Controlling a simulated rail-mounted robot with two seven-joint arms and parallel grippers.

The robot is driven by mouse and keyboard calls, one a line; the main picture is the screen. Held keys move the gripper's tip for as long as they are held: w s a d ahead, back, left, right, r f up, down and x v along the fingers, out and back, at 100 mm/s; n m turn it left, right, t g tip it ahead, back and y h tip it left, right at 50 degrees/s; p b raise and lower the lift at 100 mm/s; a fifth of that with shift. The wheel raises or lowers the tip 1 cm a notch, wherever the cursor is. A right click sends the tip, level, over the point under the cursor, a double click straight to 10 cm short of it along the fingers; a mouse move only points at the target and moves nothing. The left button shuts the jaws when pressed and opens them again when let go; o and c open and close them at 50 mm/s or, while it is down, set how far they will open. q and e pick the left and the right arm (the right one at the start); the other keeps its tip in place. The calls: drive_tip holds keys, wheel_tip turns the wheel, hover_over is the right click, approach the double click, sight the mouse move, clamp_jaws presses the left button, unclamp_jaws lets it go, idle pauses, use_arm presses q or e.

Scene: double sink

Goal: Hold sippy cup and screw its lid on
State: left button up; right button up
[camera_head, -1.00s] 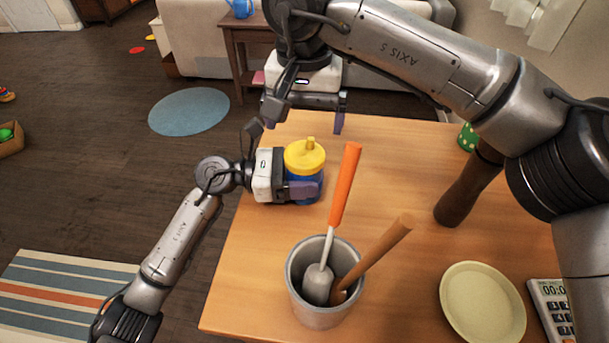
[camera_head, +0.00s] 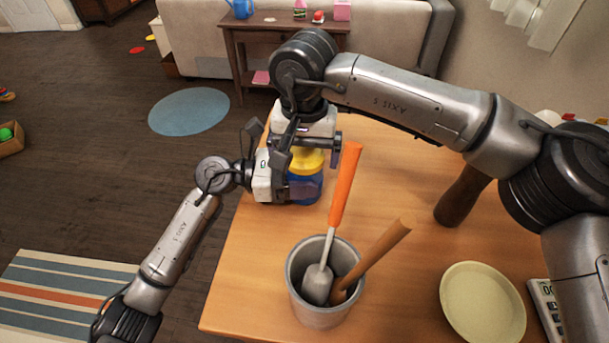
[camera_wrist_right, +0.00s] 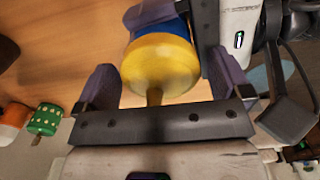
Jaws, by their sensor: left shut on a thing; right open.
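The sippy cup has a blue body (camera_head: 304,189) and a yellow lid (camera_head: 307,160) that sits on its top; whether the lid is tight cannot be told. My left gripper (camera_head: 298,188) is shut around the blue body and holds the cup upright at the table's far left. My right gripper (camera_head: 312,150) is open just above the cup, pointing down. In the right wrist view the lid (camera_wrist_right: 160,66) and its spout lie between the spread purple fingers of my right gripper (camera_wrist_right: 165,76). A gap shows at the left finger; contact at the right finger is unclear.
A grey pot (camera_head: 299,262) with an orange-handled utensil (camera_head: 345,185) and a wooden-handled one (camera_head: 385,251) stands in front of the cup. A brown wooden object (camera_head: 462,196), a pale plate (camera_head: 482,302) and a calculator-like device (camera_head: 549,305) are at the right. The wooden table (camera_head: 405,265) between them is clear.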

drive_tip(key=shift+f, duration=0.15)
drive_tip(key=c, duration=0.9)
drive_tip(key=m, duration=0.6)
drive_tip(key=shift+m, duration=0.3)
drive_tip(key=shift+c, duration=0.2)
drive_tip(key=o, duration=1)
drive_tip(key=shift+r, duration=2.3)
drive_tip(key=shift+c, duration=0.3)
